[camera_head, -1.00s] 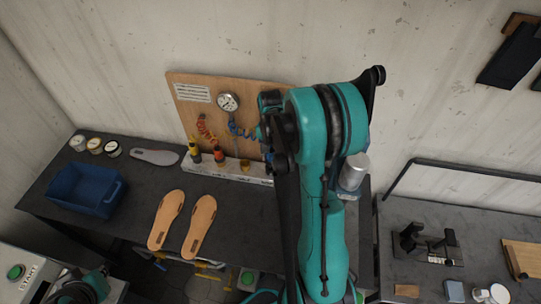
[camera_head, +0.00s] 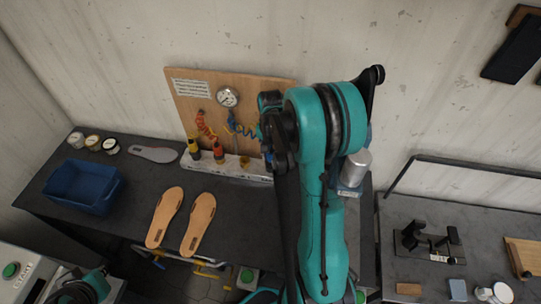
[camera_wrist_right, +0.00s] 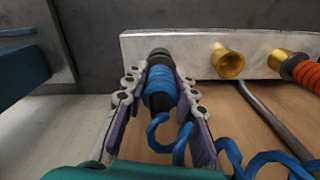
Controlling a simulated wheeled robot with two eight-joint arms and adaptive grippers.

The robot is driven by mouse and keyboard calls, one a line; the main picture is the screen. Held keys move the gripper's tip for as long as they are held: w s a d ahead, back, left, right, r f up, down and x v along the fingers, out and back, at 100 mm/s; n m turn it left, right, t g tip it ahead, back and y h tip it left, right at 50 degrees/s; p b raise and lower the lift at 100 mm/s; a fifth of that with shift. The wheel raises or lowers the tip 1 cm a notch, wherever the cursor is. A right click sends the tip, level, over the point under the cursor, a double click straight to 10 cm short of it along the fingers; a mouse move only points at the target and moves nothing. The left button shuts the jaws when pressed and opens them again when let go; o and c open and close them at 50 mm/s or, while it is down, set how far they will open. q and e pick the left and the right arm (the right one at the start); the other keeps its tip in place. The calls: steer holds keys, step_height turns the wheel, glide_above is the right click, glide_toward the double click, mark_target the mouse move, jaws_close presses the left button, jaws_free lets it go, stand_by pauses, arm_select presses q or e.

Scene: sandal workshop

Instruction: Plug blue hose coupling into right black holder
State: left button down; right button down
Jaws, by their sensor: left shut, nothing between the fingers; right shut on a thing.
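My right gripper (camera_wrist_right: 155,100) is shut on the blue hose coupling (camera_wrist_right: 158,88) in the wrist view. A coiled blue hose trails from the coupling. A black part (camera_wrist_right: 158,54) lies at the coupling's far end, in front of the pale metal rail (camera_wrist_right: 190,46). I cannot tell whether it is the coupling's tip or the black holder, or whether they touch. In the head view the right gripper is largely hidden by my teal arm, and the blue hose (camera_head: 240,129) shows beside it. My left gripper (camera_head: 75,293) is low at the left, partly cut off, shut and empty.
Brass fittings (camera_wrist_right: 229,63) sit on the rail, one with an orange hose (camera_wrist_right: 305,72). A wooden board (camera_head: 265,90) carries a gauge (camera_head: 227,97). A blue bin (camera_head: 84,190) and two sandal soles (camera_head: 165,218) lie on the dark table. Its left middle is clear.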

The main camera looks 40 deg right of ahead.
mark_target(271, 148)
steer(key=shift+f+b, duration=0.6)
steer(key=shift+f, duration=0.1)
steer(key=c, duration=1.1)
jaws_free()
steer(key=shift+c, duration=0.2)
steer(key=shift+r+p, duration=3.35)
steer(key=shift+r, duration=1.7)
steer(key=shift+f, duration=0.1)
